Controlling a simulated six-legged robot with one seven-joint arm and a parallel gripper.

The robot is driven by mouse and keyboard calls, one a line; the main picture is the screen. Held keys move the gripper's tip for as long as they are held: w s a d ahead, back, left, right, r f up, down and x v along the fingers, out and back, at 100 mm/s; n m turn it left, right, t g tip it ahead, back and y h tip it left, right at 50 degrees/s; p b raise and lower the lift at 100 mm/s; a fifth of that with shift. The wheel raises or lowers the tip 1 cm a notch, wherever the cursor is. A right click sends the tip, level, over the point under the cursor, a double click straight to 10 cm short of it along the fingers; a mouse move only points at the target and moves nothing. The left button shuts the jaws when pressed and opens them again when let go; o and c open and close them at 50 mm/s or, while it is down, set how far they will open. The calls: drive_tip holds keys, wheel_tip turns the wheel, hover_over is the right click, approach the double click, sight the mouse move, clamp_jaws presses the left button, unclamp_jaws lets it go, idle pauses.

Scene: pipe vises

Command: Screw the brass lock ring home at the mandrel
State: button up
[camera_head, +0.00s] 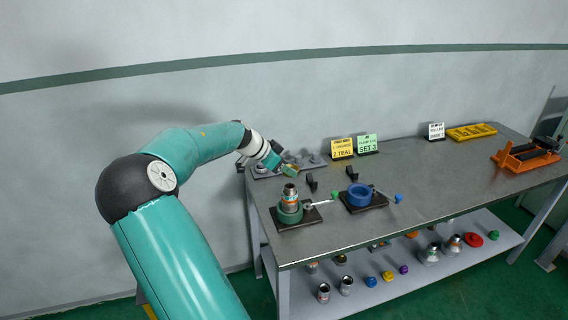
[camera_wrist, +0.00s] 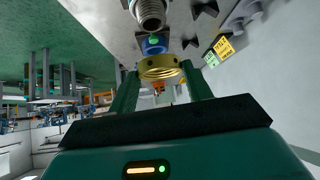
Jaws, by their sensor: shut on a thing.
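My gripper (camera_head: 278,164) is shut on the brass lock ring (camera_wrist: 161,67), which sits between its two green fingers in the wrist view. The ring also shows as a small gold piece at the gripper's tip (camera_head: 290,169) in the head view. A threaded metal cylinder (camera_head: 290,194), which looks like the mandrel, stands upright in a teal vise (camera_head: 290,213) on a dark plate. What looks like its threaded end (camera_wrist: 150,12) shows at the top of the wrist view, apart from the ring. My gripper is behind and above the cylinder in the head view.
A blue vise (camera_head: 358,195) stands to the right on the table (camera_head: 420,175). A yellow card (camera_head: 342,148) and a green card (camera_head: 367,144) stand behind. An orange stand (camera_head: 525,156) and yellow tray (camera_head: 471,132) are far right. The table's middle right is clear.

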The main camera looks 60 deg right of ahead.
sight(288, 186)
drive_tip(key=shift+f, duration=2.1)
drive_tip(key=shift+f, duration=1.5)
drive_tip(key=o, duration=1.1)
drive_tip(key=shift+w+a, duration=0.1)
drive_tip(key=v, duration=1.3)
drive_tip(key=shift+w+a+r, duration=0.15)
drive_tip(key=shift+r, duration=0.1)
